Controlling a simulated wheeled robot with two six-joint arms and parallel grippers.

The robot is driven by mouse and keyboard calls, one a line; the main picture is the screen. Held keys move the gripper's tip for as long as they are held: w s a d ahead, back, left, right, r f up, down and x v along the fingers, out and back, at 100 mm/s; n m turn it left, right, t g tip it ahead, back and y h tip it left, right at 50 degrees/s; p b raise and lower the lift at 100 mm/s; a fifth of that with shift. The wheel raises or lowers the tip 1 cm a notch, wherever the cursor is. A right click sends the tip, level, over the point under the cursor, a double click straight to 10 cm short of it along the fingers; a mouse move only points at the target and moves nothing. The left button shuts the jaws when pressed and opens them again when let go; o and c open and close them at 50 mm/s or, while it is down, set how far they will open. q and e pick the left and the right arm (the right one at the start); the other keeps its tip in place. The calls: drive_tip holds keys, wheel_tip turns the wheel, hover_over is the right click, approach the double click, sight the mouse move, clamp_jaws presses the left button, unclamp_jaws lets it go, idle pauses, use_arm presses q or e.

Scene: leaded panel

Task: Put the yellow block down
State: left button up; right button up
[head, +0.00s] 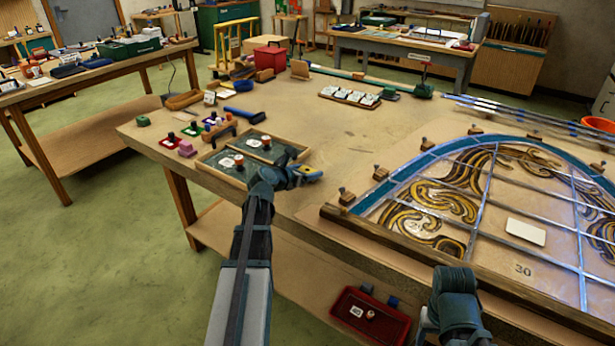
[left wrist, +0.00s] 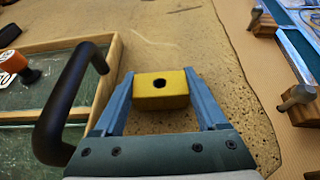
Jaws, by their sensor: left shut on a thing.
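My left gripper (head: 305,172) is over the near-left part of the workbench, just right of the wooden tray with green panels (head: 222,178). In the left wrist view its two blue fingers (left wrist: 160,95) are shut on the yellow block (left wrist: 176,98), which has a dark round hole in its face.
The leaded panel (head: 524,165) lies on the right, edged by a wooden batten (head: 440,262) and several small wooden blocks. A black handle (left wrist: 72,100) stands close left of the gripper. Small coloured blocks and a blue roller (head: 244,115) lie beyond the tray. The bench middle is clear.

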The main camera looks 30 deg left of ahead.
use_arm(q)
drive_tip(key=shift+f, duration=0.1)
drive_tip(key=o, duration=1.3)
drive_tip(key=shift+c, duration=0.2)
drive_tip(key=shift+r, duration=0.3)
drive_tip(key=p+v, duration=0.4)
drive_tip(key=v, duration=0.6)
drive_tip(key=shift+s, duration=0.25)
drive_tip(key=shift+p+v, duration=0.3)
drive_tip(key=shift+v, duration=0.45)
drive_tip(key=shift+c, duration=0.2)
